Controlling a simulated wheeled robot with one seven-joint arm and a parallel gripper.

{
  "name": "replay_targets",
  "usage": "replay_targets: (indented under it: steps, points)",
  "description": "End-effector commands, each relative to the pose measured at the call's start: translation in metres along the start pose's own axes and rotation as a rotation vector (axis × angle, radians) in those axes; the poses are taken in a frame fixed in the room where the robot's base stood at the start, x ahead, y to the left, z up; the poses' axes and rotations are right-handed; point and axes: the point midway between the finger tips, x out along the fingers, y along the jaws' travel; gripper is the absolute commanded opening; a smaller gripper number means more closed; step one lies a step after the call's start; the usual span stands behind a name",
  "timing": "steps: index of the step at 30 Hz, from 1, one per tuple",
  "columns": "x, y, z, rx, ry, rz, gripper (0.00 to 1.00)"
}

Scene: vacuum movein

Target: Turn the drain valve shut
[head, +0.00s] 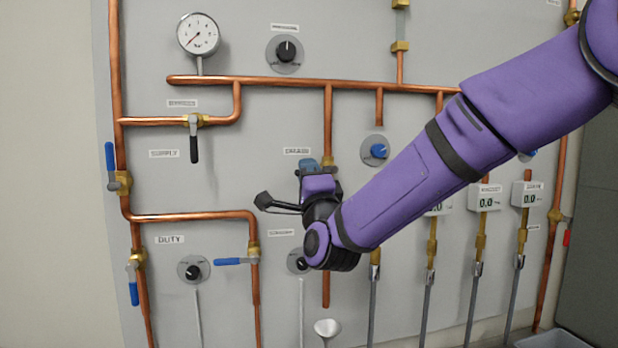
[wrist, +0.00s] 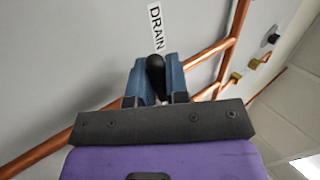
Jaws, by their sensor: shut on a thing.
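The drain valve sits on the vertical copper pipe in the middle of the wall panel. A bit of its brass body (head: 328,160) shows behind my gripper in the head view. Its black lever handle (wrist: 156,72) shows in the wrist view, below the DRAIN label (wrist: 156,27). My gripper (head: 309,165) is at the valve, its blue fingers (wrist: 158,84) shut on the black handle, one finger on each side. The gripper hides the handle in the head view, and I cannot tell the handle's exact angle to the pipe.
A horizontal copper pipe (head: 290,83) runs above the valve. A blue knob (head: 378,151) is just right of the drain pipe. My purple arm covers part of the right side.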

Motion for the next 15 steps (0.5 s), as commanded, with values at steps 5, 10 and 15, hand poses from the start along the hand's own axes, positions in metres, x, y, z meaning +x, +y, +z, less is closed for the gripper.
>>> replay_targets:
  steps: [5,10,15]
  points:
    - [0.0011,-0.0015,-0.0005,0.044,0.031,0.002,0.0]
    - [0.0018,-0.0023,-0.0009,0.063,0.043,0.002,0.0]
    - [0.002,-0.0025,-0.001,0.066,0.046,0.002,0.0]
